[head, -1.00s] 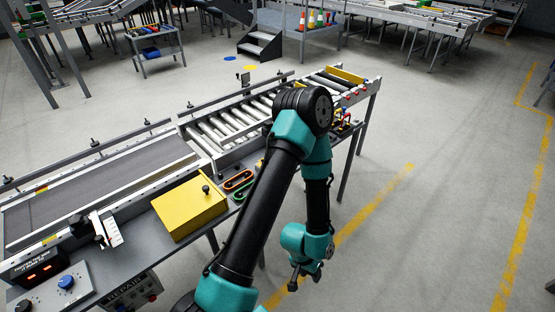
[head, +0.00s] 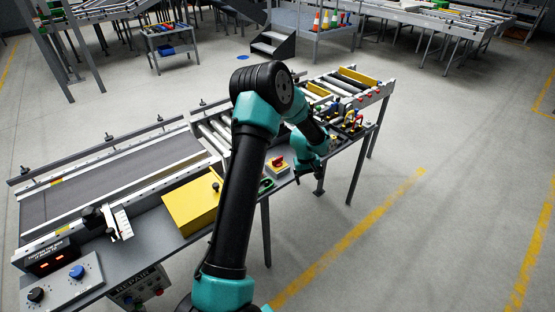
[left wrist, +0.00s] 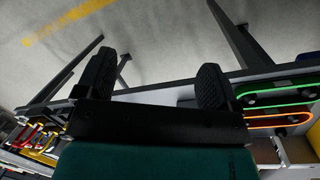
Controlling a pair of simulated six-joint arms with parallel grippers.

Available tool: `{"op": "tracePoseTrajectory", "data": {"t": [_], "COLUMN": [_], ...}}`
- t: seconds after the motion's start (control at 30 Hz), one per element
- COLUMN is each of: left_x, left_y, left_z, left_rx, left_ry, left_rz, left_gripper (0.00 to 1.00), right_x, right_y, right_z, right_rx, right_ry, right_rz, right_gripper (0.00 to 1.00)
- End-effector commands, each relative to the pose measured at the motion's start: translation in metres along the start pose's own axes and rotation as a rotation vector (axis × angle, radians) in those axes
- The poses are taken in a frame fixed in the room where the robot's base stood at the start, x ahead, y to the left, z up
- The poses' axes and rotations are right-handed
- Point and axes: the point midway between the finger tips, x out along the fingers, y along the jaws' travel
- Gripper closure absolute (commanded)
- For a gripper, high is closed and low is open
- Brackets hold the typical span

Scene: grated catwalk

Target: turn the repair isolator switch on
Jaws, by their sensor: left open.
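A red rotary handle on a yellow plate (head: 278,163), which looks like an isolator switch, sits on the bench beside the conveyor. I cannot read a label on it. A grey box marked REPAIR (head: 138,287), with small knobs, hangs at the bench front, partly cut off below. My left gripper (head: 299,181) is small and dark at the bench's front edge, right of the red handle and apart from it. In the left wrist view its two black fingers (left wrist: 156,82) are spread with nothing between them. The red handle is not clear there. My right gripper is not in view.
A yellow box (head: 192,205) stands left of the red handle. A green loop (left wrist: 280,94) and an orange loop (left wrist: 278,120) lie in trays on the bench. Coloured clamps or tools (head: 350,122) stand farther right. Open floor (head: 400,240) lies in front of the bench.

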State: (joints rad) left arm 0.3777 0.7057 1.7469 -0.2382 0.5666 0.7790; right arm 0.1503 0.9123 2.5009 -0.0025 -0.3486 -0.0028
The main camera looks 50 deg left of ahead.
Motion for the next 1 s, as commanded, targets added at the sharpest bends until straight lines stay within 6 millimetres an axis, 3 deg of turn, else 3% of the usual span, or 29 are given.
{"op": "tracePoseTrajectory", "data": {"t": [0.03, 0.13, 0.2, 0.3, 0.37, 0.47, 0.7, 1.0], "left_x": [-0.032, -0.089, -0.125, -0.164, -0.177, -0.188, -0.188, -0.174], "left_y": [-0.009, -0.029, -0.045, -0.063, -0.070, -0.075, -0.075, -0.078], "left_z": [-0.032, -0.076, -0.099, -0.118, -0.124, -0.128, -0.128, -0.129], "left_rx": [-0.084, -0.249, -0.350, -0.460, -0.502, -0.534, -0.535, -0.534], "left_ry": [0.032, 0.075, 0.102, 0.132, 0.142, 0.149, 0.149, 0.147], "left_rz": [-0.016, -0.060, -0.087, -0.114, -0.124, -0.133, -0.134, -0.136], "left_gripper": [0.13, 0.13, 0.13, 0.13, 0.13, 0.13, 0.13, 0.13], "right_x": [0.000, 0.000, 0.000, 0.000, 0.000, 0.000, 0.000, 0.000], "right_y": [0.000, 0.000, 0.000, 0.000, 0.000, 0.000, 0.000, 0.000], "right_z": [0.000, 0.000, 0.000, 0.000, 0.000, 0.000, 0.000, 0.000], "right_rx": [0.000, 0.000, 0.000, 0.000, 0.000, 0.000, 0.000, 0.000], "right_ry": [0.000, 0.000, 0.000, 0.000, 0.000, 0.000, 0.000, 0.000], "right_rz": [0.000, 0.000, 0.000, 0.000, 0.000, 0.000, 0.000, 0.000], "right_gripper": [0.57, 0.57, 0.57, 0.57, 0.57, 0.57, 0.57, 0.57]}}
